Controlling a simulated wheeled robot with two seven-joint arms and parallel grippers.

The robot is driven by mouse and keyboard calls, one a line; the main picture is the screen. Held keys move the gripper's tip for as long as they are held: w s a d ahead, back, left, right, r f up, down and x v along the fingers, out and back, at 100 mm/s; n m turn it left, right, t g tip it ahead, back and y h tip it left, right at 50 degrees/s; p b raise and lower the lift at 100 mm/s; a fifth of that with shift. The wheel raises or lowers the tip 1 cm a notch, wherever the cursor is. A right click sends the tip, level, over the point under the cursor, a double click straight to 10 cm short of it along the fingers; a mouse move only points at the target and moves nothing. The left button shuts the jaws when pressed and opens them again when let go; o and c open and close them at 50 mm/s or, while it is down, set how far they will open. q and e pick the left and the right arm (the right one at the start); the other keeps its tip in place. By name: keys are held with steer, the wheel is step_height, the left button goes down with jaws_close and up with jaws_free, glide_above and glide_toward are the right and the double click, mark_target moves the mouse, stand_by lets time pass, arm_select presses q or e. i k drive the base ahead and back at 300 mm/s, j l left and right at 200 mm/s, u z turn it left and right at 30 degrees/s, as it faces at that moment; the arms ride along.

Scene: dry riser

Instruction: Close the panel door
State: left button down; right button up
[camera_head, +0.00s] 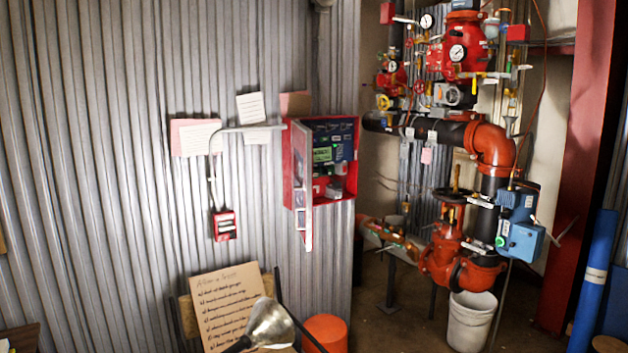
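A red wall panel (351,160) hangs on the corrugated metal wall near the middle of the view. Its door (301,188) stands open at the panel's left side. The door swings out toward me and shows nearly edge-on, its lower end reaching below the box. Inside the panel I see a dark control face with a lit green display (322,155) and a pale object under it. Neither of my grippers is in view, so nothing of mine shows at the door.
A small red wall box (224,225) and paper sheets (196,137) are left of the panel. Red pipes and valves (440,255) stand at right. Below are a handwritten board (228,308), a silver lamp-like cone (268,322), an orange bucket (325,334) and a white bucket (471,321).

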mark_target(302, 137)
steer(key=i+l+z, duration=0.1)
steer(key=i, duration=0.7)
steer(key=i+l+z, duration=0.15)
steer(key=i, duration=0.65)
steer(key=i+u, duration=0.2)
steer(key=k+l, duration=0.05)
